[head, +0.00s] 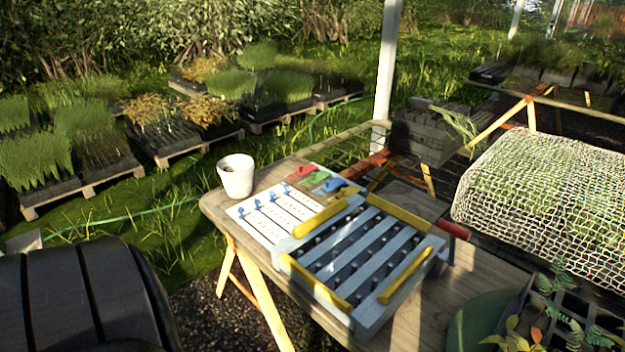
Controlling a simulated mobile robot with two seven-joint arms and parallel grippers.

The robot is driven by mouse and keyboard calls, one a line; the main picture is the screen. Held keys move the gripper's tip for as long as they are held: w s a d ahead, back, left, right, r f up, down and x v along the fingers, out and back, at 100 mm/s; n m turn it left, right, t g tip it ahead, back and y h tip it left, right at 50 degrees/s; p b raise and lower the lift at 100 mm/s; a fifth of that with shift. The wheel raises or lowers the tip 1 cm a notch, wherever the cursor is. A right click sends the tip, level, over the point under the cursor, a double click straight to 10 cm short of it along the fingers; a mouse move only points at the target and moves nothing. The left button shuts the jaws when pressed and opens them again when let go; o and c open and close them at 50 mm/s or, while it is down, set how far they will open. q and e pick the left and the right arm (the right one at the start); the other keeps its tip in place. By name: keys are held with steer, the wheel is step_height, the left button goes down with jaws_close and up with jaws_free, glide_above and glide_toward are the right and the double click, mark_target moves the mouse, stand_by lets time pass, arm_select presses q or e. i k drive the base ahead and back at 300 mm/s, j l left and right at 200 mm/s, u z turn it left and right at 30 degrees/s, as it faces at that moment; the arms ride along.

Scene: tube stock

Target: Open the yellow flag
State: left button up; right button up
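On the wooden table a white board (262,238) carries rows of dark marks and several blue pieces. At its far end lie small coloured pieces: a red one (303,171), a green one (313,179) and a blue one (332,184). Beside it is a grey slatted tray (365,318) with yellow bars, one at the far left (320,217), one at the far right (400,212), one at the near left (318,281) and one at the near right (405,275). I cannot tell which yellow part is the flag, or whether it is open. Neither gripper is in view.
A white pot (235,176) stands at the table's (425,312) far left corner. A red cylinder (453,229) lies right of the tray. A dark pot tray with plants (570,320) is at the near right. White netting (555,190) covers plants beyond. Bare tabletop shows right of the grey tray.

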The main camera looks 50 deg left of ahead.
mark_target(352, 189)
steer(key=u, duration=1.3)
steer(key=i+j+z, duration=0.1)
steer(key=j, duration=0.25)
steer(key=i+j, duration=0.25)
steer(key=j, duration=0.15)
steer(key=i+j+z, duration=0.15)
steer(key=j, duration=0.25)
steer(key=i+j+z, duration=0.1)
steer(key=j, duration=0.3)
steer(key=i+j, duration=0.2)
steer(key=j, duration=0.2)
steer(key=z, duration=0.05)
